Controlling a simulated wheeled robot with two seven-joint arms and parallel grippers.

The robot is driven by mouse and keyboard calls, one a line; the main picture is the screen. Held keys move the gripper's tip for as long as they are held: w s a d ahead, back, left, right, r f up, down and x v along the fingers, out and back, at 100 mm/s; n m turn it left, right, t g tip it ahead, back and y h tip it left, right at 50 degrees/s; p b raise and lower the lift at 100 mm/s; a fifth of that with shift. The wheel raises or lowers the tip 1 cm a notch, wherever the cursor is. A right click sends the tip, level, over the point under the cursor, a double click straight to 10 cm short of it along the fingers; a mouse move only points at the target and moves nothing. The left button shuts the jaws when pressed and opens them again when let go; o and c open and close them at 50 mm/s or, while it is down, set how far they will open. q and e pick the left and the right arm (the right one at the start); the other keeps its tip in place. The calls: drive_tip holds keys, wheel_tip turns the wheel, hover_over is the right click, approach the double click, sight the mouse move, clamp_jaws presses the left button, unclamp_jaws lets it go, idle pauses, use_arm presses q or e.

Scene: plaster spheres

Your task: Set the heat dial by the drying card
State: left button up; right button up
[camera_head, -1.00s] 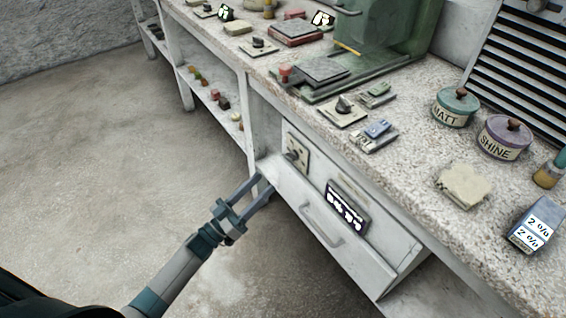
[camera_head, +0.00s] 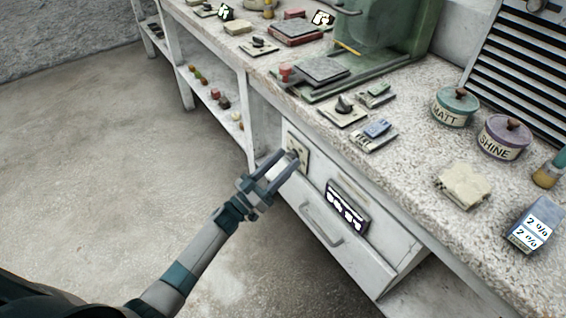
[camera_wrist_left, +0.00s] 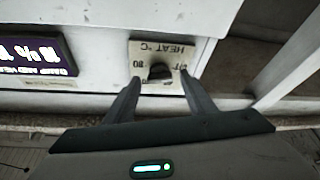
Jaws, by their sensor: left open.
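The heat dial, a dark knob (camera_wrist_left: 160,72) on a pale plate (camera_wrist_left: 168,52) marked HEAT °C, is on the cabinet front; the lettering is upside down in the left wrist view. In the head view its plate (camera_head: 300,147) is partly hidden by my left gripper (camera_head: 287,158). That gripper is open, its fingers pointing at the dial. In the left wrist view the fingertips (camera_wrist_left: 160,78) lie on either side of the knob; I cannot tell whether they touch it. I cannot make out for certain which thing is the drying card. My right gripper is not in view.
The speckled worktop (camera_head: 415,160) overhangs, with MATT (camera_head: 455,108) and SHINE (camera_head: 502,138) jars and a "2 %" block (camera_head: 537,226). The floor at left is clear.

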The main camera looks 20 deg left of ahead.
use_arm(q)
drive_tip(key=c, duration=1)
drive_tip(key=shift+c, duration=0.2)
